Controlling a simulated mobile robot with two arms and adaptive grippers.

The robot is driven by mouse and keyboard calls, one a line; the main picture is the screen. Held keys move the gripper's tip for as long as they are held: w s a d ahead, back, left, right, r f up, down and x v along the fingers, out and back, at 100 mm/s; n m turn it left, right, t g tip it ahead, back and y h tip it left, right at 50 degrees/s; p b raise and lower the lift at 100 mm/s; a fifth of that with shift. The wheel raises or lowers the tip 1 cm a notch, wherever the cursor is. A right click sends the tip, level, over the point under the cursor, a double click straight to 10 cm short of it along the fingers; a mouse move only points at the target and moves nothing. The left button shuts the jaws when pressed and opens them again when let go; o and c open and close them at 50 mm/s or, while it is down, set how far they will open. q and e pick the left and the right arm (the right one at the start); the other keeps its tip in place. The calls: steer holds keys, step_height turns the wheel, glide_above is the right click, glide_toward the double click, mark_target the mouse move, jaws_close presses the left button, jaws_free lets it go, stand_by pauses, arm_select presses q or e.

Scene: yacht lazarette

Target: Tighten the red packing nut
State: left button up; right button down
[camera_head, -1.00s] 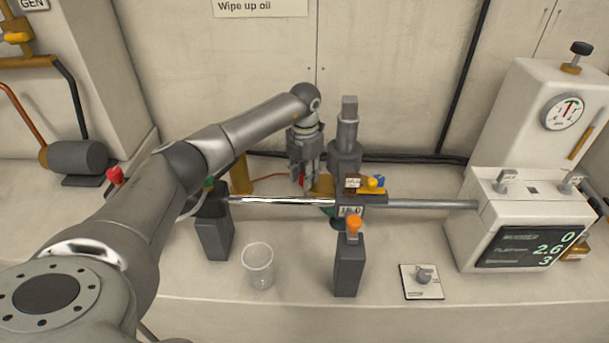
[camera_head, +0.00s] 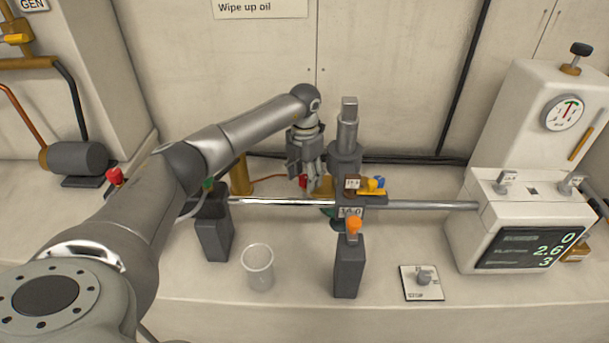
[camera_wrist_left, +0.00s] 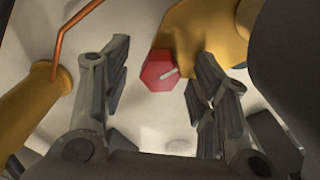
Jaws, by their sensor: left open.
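The red packing nut (camera_wrist_left: 157,72) is a hexagon with a pale line on its face, seated on a yellow-brown body (camera_wrist_left: 200,30) in the left wrist view. In the head view only a small part of the nut (camera_head: 303,181) shows below my left gripper (camera_head: 308,178). My left gripper is open, pointing down behind the horizontal rod. In the wrist view its two fingers (camera_wrist_left: 160,66) stand on either side of the nut, with a gap at the left; whether the right finger touches it I cannot tell. My right gripper is out of view.
A grey vertical cylinder (camera_head: 347,155) stands close to the right of my gripper. A shiny horizontal rod (camera_head: 275,201) runs in front. A clear cup (camera_head: 258,268), a dark post (camera_head: 349,267) and a small switch plate (camera_head: 423,290) are nearer. A white display unit (camera_head: 530,225) stands right.

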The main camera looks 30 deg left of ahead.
mark_target(305, 177)
arm_select(q)
step_height(305, 177, up, 12)
stand_by(0.6)
